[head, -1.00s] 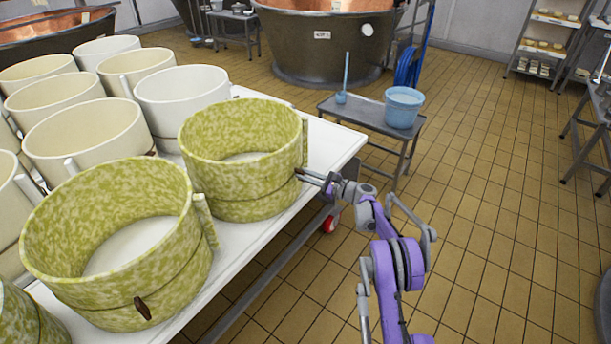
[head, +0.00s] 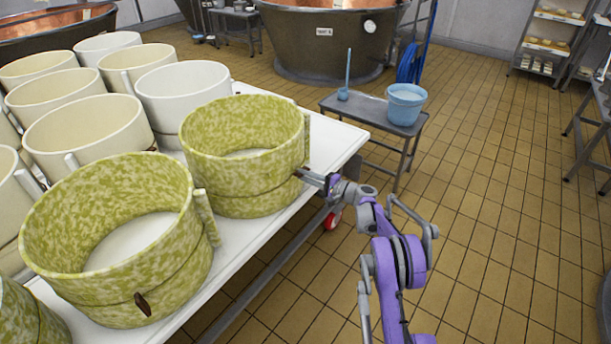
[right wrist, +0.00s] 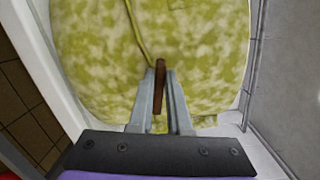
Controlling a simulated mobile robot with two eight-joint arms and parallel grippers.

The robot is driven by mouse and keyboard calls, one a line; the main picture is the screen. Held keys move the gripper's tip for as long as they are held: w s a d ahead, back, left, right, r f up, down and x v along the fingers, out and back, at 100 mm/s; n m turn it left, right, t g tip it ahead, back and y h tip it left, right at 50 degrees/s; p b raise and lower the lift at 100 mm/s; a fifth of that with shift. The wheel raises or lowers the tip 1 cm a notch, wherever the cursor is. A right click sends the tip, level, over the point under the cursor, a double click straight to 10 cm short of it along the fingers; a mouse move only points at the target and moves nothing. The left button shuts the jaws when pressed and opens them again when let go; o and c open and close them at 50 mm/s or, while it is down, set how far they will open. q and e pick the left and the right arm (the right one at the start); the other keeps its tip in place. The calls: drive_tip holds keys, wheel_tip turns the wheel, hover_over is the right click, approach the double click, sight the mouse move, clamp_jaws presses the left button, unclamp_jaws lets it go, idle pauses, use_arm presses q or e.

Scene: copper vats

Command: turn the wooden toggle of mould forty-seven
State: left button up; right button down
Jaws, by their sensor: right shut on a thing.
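A round mould mottled green and cream (head: 246,150) stands near the right edge of the white table. In the right wrist view its side (right wrist: 205,60) fills the upper part, with a cord running down to a brown wooden toggle (right wrist: 159,88). My right gripper (head: 302,173) is at the mould's right side. In the right wrist view its two fingers (right wrist: 160,95) are shut on the toggle, which stands roughly upright between them. No number is legible on the mould. My left gripper is not in view.
A second mottled mould (head: 115,240) with its own dark toggle (head: 142,304) stands nearer. Several cream and white moulds (head: 88,130) crowd the left. A grey stand (head: 372,113) with a blue bucket (head: 406,104) is beyond my right arm.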

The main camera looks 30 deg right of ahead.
drive_tip(key=shift+f+n, duration=0.2)
drive_tip(key=shift+n, duration=1.4)
drive_tip(key=c, duration=0.9)
unclamp_jaws()
drive_tip(key=shift+o, duration=0.2)
drive_tip(key=v, duration=1.1)
drive_tip(key=shift+p, duration=0.45)
drive_tip(key=shift+f, duration=0.1)
